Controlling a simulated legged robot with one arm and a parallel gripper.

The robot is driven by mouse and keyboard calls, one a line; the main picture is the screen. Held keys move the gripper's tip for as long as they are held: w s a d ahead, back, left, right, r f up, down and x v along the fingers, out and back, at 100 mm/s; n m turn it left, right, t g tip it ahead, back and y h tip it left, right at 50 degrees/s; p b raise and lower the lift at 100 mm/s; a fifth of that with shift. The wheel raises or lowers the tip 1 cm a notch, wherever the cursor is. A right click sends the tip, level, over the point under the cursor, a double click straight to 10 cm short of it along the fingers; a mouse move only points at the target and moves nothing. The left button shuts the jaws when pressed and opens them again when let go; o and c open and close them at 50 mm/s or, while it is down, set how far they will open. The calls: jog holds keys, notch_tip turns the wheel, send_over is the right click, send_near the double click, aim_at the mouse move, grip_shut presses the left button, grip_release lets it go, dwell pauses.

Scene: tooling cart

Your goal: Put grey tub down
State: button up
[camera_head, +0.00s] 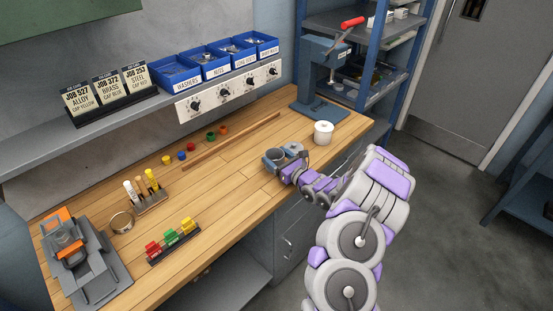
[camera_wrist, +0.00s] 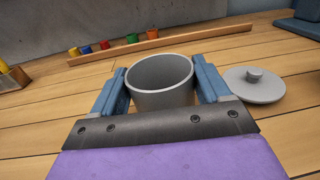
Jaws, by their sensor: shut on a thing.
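The grey tub (camera_wrist: 162,98) is a round, open-topped cup that looks empty. In the wrist view it stands upright between the two blue fingers of my gripper (camera_wrist: 160,88), which is shut on it. In the head view my gripper (camera_head: 280,160) is over the right part of the wooden bench, and the tub (camera_head: 274,154) shows small at its tip. I cannot tell whether the tub's base touches the bench top. A grey lid with a knob (camera_wrist: 254,85) lies on the bench just right of my gripper; it also shows in the head view (camera_head: 293,147).
A wooden strip (camera_head: 232,140) lies behind the tub, with several coloured caps (camera_head: 195,145) beyond it. A white roll (camera_head: 323,132) and a blue press (camera_head: 318,100) stand to the right. The bench (camera_head: 225,185) left of my gripper is clear.

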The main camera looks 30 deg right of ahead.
jog(key=o, duration=0.6)
jog(key=shift+d, duration=0.2)
jog(key=o, duration=0.4)
jog(key=shift+d, duration=0.45)
jog(key=shift+s+a, duration=0.15)
jog(key=shift+a, duration=0.2)
jog(key=shift+s, duration=0.3)
jog(key=d+p+v, duration=0.1)
jog(key=p+v, duration=0.1)
jog(key=v, duration=0.8)
jog(key=s+a+r+n+g+y, duration=0.1)
jog(key=a+r+n+g+y, duration=0.3)
jog(key=a+r+n+y, duration=0.75)
jog(key=s+a+r+n+g, duration=0.35)
jog(key=s+a+g, duration=0.2)
jog(key=a, duration=0.45)
jog(key=s+a+r+n+g, duration=0.3)
jog(key=s+a+n+g, duration=0.25)
jog(key=a, duration=0.55)
jog(key=s+a+n+g+h, duration=0.3)
jog(key=s+n+g+h, duration=0.35)
jog(key=s, duration=0.95)
jog(key=s+d+n+t+h, duration=0.2)
jog(key=s+d+n+h, duration=0.3)
jog(key=s+d+h, duration=0.4)
jog(key=s+d, duration=0.2)
jog(key=d, duration=0.1)
jog(key=shift+n+h, duration=0.3)
jog(key=shift+n, duration=0.1)
